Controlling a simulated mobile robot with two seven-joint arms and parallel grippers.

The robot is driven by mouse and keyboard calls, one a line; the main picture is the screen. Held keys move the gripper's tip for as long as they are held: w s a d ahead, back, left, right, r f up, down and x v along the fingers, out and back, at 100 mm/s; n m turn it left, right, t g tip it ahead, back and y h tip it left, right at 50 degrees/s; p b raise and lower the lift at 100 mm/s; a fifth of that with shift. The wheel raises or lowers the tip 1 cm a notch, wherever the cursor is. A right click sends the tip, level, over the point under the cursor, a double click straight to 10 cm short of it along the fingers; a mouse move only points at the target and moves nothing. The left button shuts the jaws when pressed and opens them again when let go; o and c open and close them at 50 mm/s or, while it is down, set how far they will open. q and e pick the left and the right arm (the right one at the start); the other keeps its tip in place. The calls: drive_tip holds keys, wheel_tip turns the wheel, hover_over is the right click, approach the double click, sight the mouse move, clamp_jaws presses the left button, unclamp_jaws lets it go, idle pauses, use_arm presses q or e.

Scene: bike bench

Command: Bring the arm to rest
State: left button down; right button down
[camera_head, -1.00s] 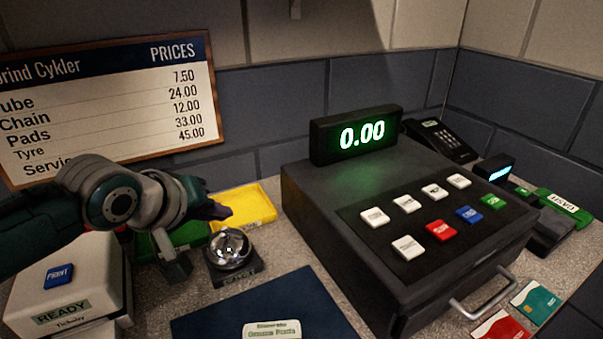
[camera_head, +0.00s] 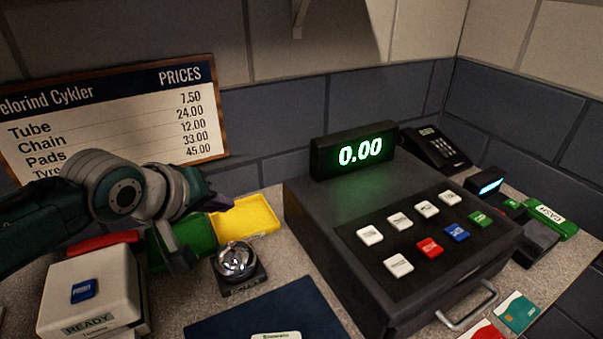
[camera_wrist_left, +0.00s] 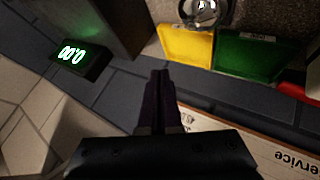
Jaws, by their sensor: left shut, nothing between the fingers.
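My left arm comes in from the left in the head view. Its gripper (camera_head: 216,203) hangs in the air above the green and yellow trays, in front of the price board. The wrist view shows the two dark fingers (camera_wrist_left: 160,82) together, with nothing between them. The yellow tray (camera_head: 262,218) lies just right of the gripper and the green tray (camera_head: 197,231) lies below it. In the wrist view the yellow tray (camera_wrist_left: 187,48) and green tray (camera_wrist_left: 245,62) lie beyond the fingertips. My right gripper is not in view.
The cash register (camera_head: 330,225) with its 0.00 display (camera_head: 361,150) fills the middle right. A bell (camera_head: 237,262) stands before the yellow tray. A white printer (camera_head: 95,290) sits at lower left. A dark blue mat (camera_head: 270,315), phone (camera_head: 436,148) and card reader (camera_head: 530,239) also show.

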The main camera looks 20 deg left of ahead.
use_arm(q)
drive_tip(key=shift+s+f, duration=0.1)
idle(0.6)
drive_tip(key=s+d+m+g, duration=0.3)
drive_tip(key=s+d+m, duration=0.35)
drive_tip(key=s, duration=0.45)
drive_tip(key=s+d+r+m+g, duration=0.1)
drive_tip(key=s+d+r+m, duration=0.1)
drive_tip(key=s, duration=0.5)
drive_tip(key=s+d+r+m+g, duration=0.1)
drive_tip(key=s+r+m+g, duration=0.15)
drive_tip(key=s, duration=0.55)
drive_tip(key=w+p+v, duration=0.3)
drive_tip(key=p+v, duration=1)
drive_tip(key=w+r+p+v, duration=0.1)
drive_tip(key=w+p+v, duration=0.2)
drive_tip(key=p+v, duration=1.1)
drive_tip(key=shift+w+a+r+t, duration=0.2)
drive_tip(key=shift+w+r+t, duration=0.1)
drive_tip(key=shift+t, duration=0.15)
